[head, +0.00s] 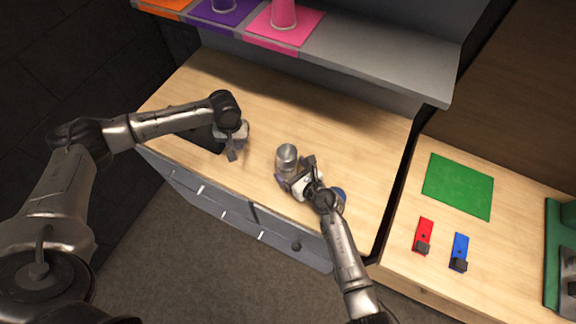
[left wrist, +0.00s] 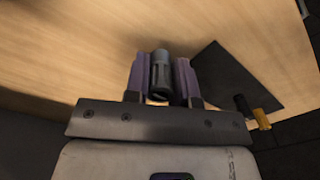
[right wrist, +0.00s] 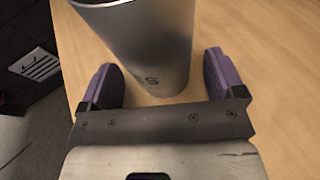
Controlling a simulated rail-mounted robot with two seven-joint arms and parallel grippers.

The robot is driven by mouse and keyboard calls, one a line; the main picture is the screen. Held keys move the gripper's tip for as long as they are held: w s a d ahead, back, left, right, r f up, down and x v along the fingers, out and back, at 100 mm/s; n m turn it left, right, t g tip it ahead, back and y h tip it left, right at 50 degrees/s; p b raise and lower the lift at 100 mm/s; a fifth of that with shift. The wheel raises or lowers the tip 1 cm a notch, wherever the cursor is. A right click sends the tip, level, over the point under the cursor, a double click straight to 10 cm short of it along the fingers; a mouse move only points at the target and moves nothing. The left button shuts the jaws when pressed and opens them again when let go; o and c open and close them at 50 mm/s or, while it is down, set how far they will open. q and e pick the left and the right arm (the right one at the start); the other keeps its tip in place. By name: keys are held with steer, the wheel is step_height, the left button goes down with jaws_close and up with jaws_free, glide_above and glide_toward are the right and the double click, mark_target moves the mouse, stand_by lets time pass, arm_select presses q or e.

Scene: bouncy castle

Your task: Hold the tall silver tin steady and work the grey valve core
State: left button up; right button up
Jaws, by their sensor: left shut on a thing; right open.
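The tall silver tin (head: 287,160) stands upright on the wooden table in the head view. In the right wrist view the tin (right wrist: 150,45) stands between the spread purple fingers of my right gripper (right wrist: 162,72); that gripper (head: 289,180) is open, and whether either finger touches the tin I cannot tell. My left gripper (head: 232,153) is left of the tin, apart from it. In the left wrist view my left gripper (left wrist: 162,65) is shut on the grey valve core (left wrist: 161,75), a small grey cylinder. The head view does not show the core clearly.
A black mat (left wrist: 235,80) lies beside my left gripper, with a yellow-and-black object (left wrist: 257,113) at its edge. A blue round object (head: 340,194) is partly hidden behind my right arm. A grey shelf (head: 370,65) overhangs the table's back. The table between the grippers is clear.

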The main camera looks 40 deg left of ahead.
arm_select(q)
steer(key=shift+f+b, duration=0.4)
steer(key=shift+f, duration=0.2)
arm_select(e)
steer(key=shift+x, duration=0.75)
steer(key=shift+c, duration=0.4)
steer(key=c, duration=0.6)
steer(key=shift+c, duration=0.2)
arm_select(q)
steer(key=w+d+r, duration=0.2)
steer(key=d+r, duration=0.6)
steer(key=r, duration=0.1)
steer(key=w+d+r, duration=0.2)
steer(key=d+r, duration=0.5)
steer(key=r, duration=0.3)
step_height(320, 180, down, 6)
steer(key=shift+s, duration=0.1)
steer(key=o, duration=1)
